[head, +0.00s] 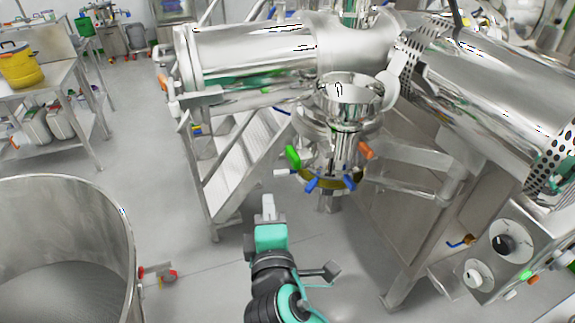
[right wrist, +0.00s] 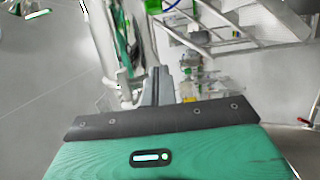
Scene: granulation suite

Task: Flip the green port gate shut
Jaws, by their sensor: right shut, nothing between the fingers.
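The green port gate shows as a green handle (head: 293,156) on the left side of the port ring (head: 322,181) under the steel hopper (head: 345,95). Blue handles (head: 313,184) and an orange handle (head: 366,151) sit on the same fitting. My right gripper (head: 268,203) is shut and empty, below and left of the green handle, apart from it in the picture. In the right wrist view its fingers (right wrist: 158,86) are together. I cannot make out the green handle for sure there. My left gripper is not in view.
A large steel drum (head: 65,250) stands at the left front. A red-handled valve (head: 160,273) is beside it. Steel steps (head: 235,160) stand behind the port. A control panel (head: 504,248) with knobs is at the right. Bare floor lies around my right gripper.

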